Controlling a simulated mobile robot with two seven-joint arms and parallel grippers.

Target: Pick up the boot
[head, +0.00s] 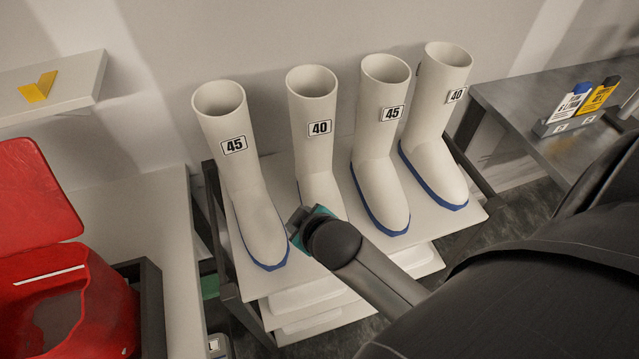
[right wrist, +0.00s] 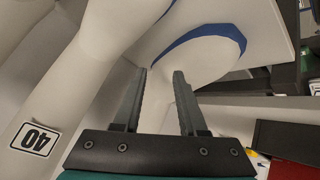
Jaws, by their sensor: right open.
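Several white boots with blue soles stand upright in a row on a cart. From the left they are a boot labelled 45 (head: 233,120), a boot labelled 40 (head: 316,100), another 45 boot (head: 378,150) and another 40 boot (head: 437,75). My right gripper (head: 294,222) is low at the foot of the second boot, beside the left 45 boot's foot, and hides the second boot's toe. In the right wrist view its fingers (right wrist: 160,76) are apart. A boot labelled 40 (right wrist: 65,95) runs along the left there, and a blue-soled foot shows beyond the fingertips. My left gripper is not in view.
The cart's pale top (head: 283,168) has dark side rails and a lower shelf with white items. A red open container (head: 45,300) is at the left. A wall shelf (head: 85,75) holds a yellow item. A grey table (head: 520,95) with bottles in a rack is at the right.

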